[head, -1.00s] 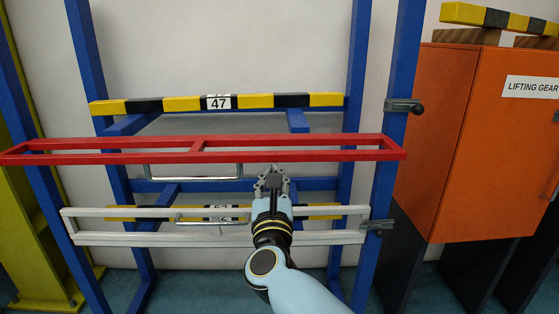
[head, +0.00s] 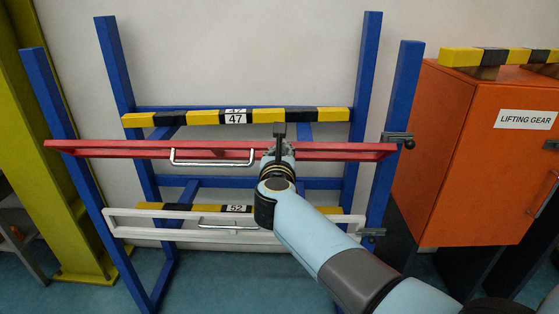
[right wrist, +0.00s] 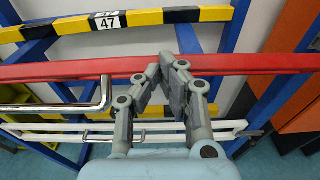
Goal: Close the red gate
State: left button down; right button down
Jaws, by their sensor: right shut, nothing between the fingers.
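The red gate (head: 120,149) lies level across the front of the blue rack, spanning both front uprights. A silver handle (head: 212,163) is on its front, and it also shows in the wrist view (right wrist: 104,95). The gate's right end lies at the right front upright, by a dark latch (head: 397,139); whether the latch holds it I cannot tell. My right gripper (head: 279,135) is shut and empty, at the gate right of the handle. In the right wrist view its fingertips (right wrist: 166,62) overlap the red bar; contact is unclear. My left gripper is not in view.
A white gate (head: 135,228) with its own handle hangs below the red one, with a second latch (head: 372,232) at right. Yellow-black beams (head: 270,116) cross the rack behind. An orange cabinet (head: 470,170) stands close on the right.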

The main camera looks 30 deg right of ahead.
jog(key=w+d+r, duration=0.2)
jog(key=w+r, duration=0.1)
jog(key=w+d+r+p, duration=0.1)
jog(key=w+r, duration=0.1)
jog(key=shift+w+d+r, duration=0.1)
jog(key=shift+w+d, duration=0.15)
jog(key=shift+d, duration=0.1)
jog(key=shift+w+d+r, duration=0.2)
jog(key=shift+w+d, duration=0.15)
jog(key=shift+w, duration=0.2)
jog(key=shift+w+d+r, duration=0.15)
jog(key=shift+w+d, duration=0.2)
jog(key=shift+w, duration=0.15)
